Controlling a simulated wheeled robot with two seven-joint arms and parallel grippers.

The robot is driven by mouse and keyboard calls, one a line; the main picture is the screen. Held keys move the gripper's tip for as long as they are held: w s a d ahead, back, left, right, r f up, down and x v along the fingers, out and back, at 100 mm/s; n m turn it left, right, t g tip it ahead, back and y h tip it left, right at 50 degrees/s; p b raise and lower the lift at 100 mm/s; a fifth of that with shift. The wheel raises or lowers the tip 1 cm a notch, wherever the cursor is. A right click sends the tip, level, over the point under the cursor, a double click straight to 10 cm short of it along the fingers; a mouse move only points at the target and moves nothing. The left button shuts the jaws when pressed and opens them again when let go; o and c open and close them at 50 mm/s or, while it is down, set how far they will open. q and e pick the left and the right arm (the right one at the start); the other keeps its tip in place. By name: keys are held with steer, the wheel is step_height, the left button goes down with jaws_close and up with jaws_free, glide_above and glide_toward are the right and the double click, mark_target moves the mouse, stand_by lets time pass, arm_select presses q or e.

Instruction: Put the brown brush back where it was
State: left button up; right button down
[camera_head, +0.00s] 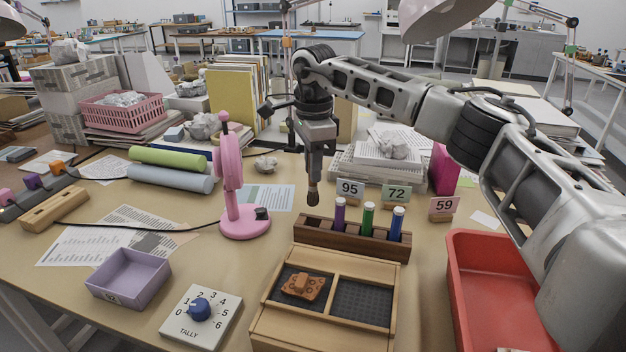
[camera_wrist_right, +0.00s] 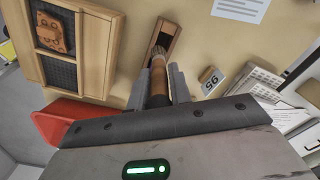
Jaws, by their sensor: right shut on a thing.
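My right gripper (camera_head: 315,168) is shut on the brown brush (camera_head: 313,196), which hangs upright with its bristles down. The brush (camera_wrist_right: 159,82) also shows between the fingers in the right wrist view. It is above the left end of the dark wooden rack (camera_head: 330,237), apart from it in the head view. The rack holds a purple (camera_head: 339,215), a green (camera_head: 368,218) and a blue (camera_head: 397,222) handled item, upright. Its left end holds nothing upright. In the right wrist view, the bristles overlap the rack (camera_wrist_right: 171,32) near a dark opening. My left gripper is out of view.
A wooden tray (camera_head: 266,322) with a brown sherd (camera_head: 303,286) lies before the rack. A pink stand (camera_head: 243,222) is left of it, a red bin (camera_head: 452,285) right. Number cards 95 (camera_head: 349,190), 72 (camera_head: 396,194) and 59 (camera_head: 442,206) stand behind.

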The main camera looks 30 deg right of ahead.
mark_target(313, 185)
steer(key=shift+w+d+f, duration=0.15)
steer(key=shift+w+f, duration=0.2)
steer(key=shift+f, duration=0.1)
steer(key=shift+w+d+f, duration=0.1)
steer(key=shift+w+f, duration=0.05)
steer(key=shift+f, duration=1.55)
steer(key=shift+f, duration=0.1)
steer(key=shift+f, duration=0.55)
steer(key=c, duration=1.3)
jaws_free()
steer(key=shift+r, duration=0.1)
step_height(313, 185, up, 13)
steer(key=shift+r+p, duration=0.1)
steer(key=shift+p, duration=0.3)
